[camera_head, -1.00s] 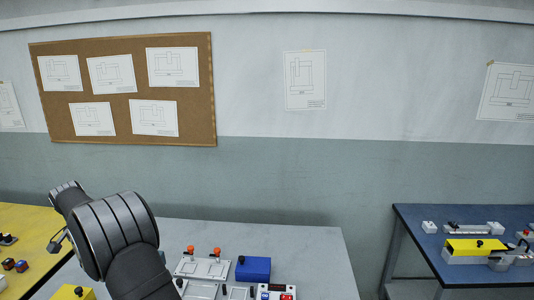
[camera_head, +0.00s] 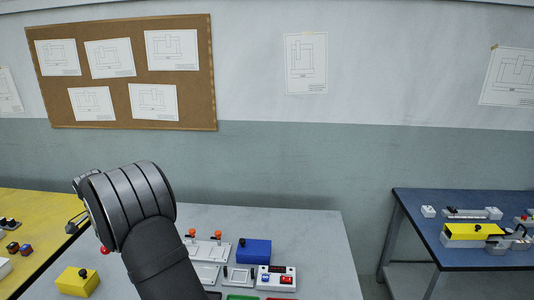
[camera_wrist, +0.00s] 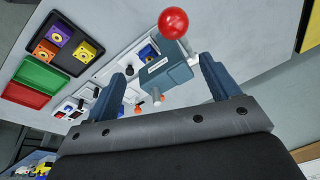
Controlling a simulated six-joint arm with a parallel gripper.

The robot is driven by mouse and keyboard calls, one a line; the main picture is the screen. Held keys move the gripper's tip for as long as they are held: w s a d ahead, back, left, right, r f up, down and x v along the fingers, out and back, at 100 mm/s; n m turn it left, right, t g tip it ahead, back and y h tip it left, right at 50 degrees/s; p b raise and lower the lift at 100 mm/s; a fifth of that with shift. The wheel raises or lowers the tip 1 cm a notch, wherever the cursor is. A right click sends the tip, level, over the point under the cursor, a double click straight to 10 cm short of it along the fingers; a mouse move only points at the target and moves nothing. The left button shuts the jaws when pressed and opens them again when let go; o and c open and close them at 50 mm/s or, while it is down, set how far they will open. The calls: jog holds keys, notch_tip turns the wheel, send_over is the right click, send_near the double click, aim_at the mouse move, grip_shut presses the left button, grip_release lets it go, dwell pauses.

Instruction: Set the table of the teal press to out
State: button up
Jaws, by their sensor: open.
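The teal press (camera_wrist: 168,72) shows in the wrist view as a blue-grey block with a red ball knob (camera_wrist: 173,22). It stands on a pale base, beyond and between my fingertips. A blue piece with a yellow ring (camera_wrist: 148,53) is beside the block, on the base. I cannot clearly tell how far the press table is slid. My gripper (camera_wrist: 162,69) is open, with nothing seen held between its fingers. In the head view the red knob (camera_head: 104,250) shows just left of my arm, which hides most of the press.
A blue box (camera_head: 254,251), a white switch box (camera_head: 277,279) and a fixture with orange knobs (camera_head: 208,250) stand on the grey bench. A yellow block (camera_head: 78,281) is at left. Green (camera_wrist: 42,75) and red (camera_wrist: 25,95) trays lie beside a black tray (camera_wrist: 75,65) of coloured pieces.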

jog(key=shift+w+d, duration=0.1)
jog(key=c, duration=0.7)
jog(key=w+d+f+m+g+y, duration=0.2)
jog(key=w+d+m, duration=0.2)
jog(key=w+d, duration=0.45)
jog(key=w+d+f+m+g+y, duration=0.1)
jog(key=w+d+m+g+y, duration=0.3)
jog(key=d, duration=0.8)
jog(key=a+f, duration=0.2)
jog(key=f, duration=0.3)
jog(key=s+a+f+t+h, duration=0.1)
jog(key=a+f, duration=0.1)
jog(key=f, duration=0.3)
jog(key=s+a+f+h, duration=0.1)
jog(key=a+f, duration=0.1)
jog(key=f, duration=0.3)
jog(key=shift+a+f+m, duration=0.2)
jog(key=shift+f+m, duration=0.2)
grip_shut()
jog(key=shift+d, duration=0.1)
